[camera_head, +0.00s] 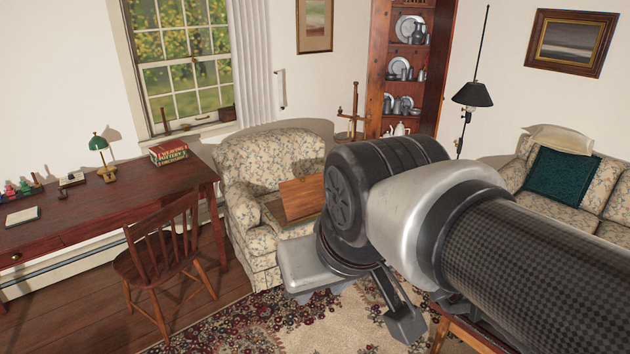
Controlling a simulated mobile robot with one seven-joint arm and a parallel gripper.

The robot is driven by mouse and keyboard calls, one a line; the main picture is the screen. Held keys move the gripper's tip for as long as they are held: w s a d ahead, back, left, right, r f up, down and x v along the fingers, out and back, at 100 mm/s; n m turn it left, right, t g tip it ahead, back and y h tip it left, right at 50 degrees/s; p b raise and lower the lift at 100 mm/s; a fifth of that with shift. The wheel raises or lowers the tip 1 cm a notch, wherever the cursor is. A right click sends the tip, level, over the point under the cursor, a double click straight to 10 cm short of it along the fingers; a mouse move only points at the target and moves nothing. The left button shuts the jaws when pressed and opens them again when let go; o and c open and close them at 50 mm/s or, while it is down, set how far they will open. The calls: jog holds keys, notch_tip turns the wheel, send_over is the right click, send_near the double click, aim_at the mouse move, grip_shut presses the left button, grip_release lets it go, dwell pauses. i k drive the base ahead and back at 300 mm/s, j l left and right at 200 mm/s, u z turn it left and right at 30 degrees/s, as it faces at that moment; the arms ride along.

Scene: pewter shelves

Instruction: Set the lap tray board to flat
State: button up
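The lap tray board (302,198) is a brown wooden panel on the seat of the floral armchair (245,165). It stands tilted up, not flat, and its right edge is hidden behind my arm. A flatter part of the tray appears to lie below it, but its shape is hard to make out. My gripper (404,322) hangs low in front of the armchair, to the right of the board and apart from it in the picture. Only one finger shows clearly, so its opening is unclear. I see nothing held in it.
A red-brown desk (100,215) with a green lamp (99,145) and books (168,151) stands at left, with a wooden chair (160,250) before it. A pewter shelf (377,70) and a floor lamp (472,95) stand behind. A floral sofa (570,205) is at right. Patterned rug (235,325) covers the floor.

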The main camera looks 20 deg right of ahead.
aim_at(304, 196)
jog(key=z, duration=2)
jog(key=u, duration=1.5)
jog(key=i+j+u, duration=0.15)
jog(key=i, duration=0.65)
jog(key=i+j+u, duration=0.15)
jog(key=i, duration=0.7)
jog(key=i+l+z, duration=0.1)
jog(key=i, duration=0.3)
jog(key=i+l+z, duration=0.15)
jog(key=i+l, duration=0.15)
jog(key=i, duration=0.15)
jog(key=i+l+z, duration=0.1)
jog(key=i, duration=0.3)
jog(key=i+l+u, duration=0.7)
jog(key=l, duration=0.2)
